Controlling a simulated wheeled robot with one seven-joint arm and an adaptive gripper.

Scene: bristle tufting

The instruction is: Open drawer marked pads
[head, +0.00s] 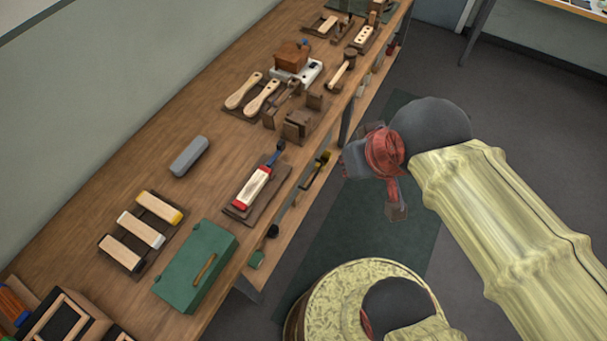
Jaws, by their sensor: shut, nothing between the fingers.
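No drawer with a readable "pads" marking shows in this view. A wooden box with dark open compartments (62,318) stands at the bottom left corner of the bench, partly cut off by the frame. I cannot tell whether it holds the drawer. My gripper (397,212) is shut and empty. It hangs over the floor to the right of the bench, apart from everything on it.
The long wooden bench (110,168) runs along the wall. It carries a green box (196,266) with a wooden handle, several brushes, a grey block (189,156) and wooden fixtures. A lower shelf with tools shows under its edge. A green mat lies on the floor.

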